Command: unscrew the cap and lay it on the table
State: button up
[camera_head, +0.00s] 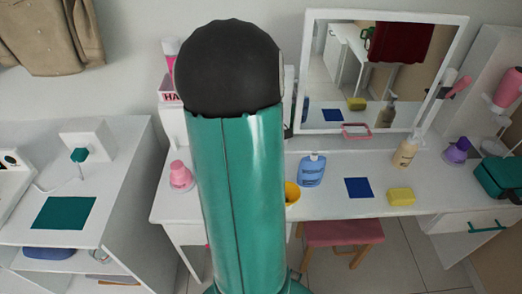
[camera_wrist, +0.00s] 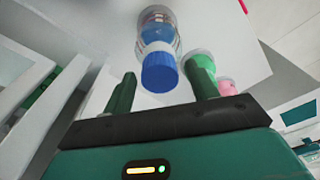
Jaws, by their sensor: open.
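A bottle (camera_wrist: 158,22) with a ribbed blue cap (camera_wrist: 160,70) shows at the top middle of the wrist view. Its body looks clear with some blue and red, and the cap points toward my gripper. My gripper (camera_wrist: 164,67) is open, with one dark green finger on each side of the cap in the picture. I cannot tell whether either finger touches it. The cap appears to be on the bottle. In the head view my arm hides the middle of the scene, and I cannot make out this bottle there. The white table (camera_head: 328,203) runs behind my arm.
On the table stand a blue bottle (camera_head: 311,170), a blue square (camera_head: 358,188), a yellow sponge (camera_head: 401,196), a beige pump bottle (camera_head: 405,153) and a pink item (camera_head: 180,176). A mirror (camera_head: 461,50) stands behind. A pink stool (camera_head: 343,233) is below the front edge.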

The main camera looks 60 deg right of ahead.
jog(key=m, duration=0.4)
jog(key=shift+h, duration=0.3)
jog(key=m, duration=0.4)
jog(key=shift+m+g, duration=0.3)
jog(key=m, duration=0.4)
jog(key=shift+m+h, duration=0.3)
jog(key=m, duration=0.3)
jog(key=shift+m+g, duration=0.4)
jog(key=shift+c, duration=0.5)
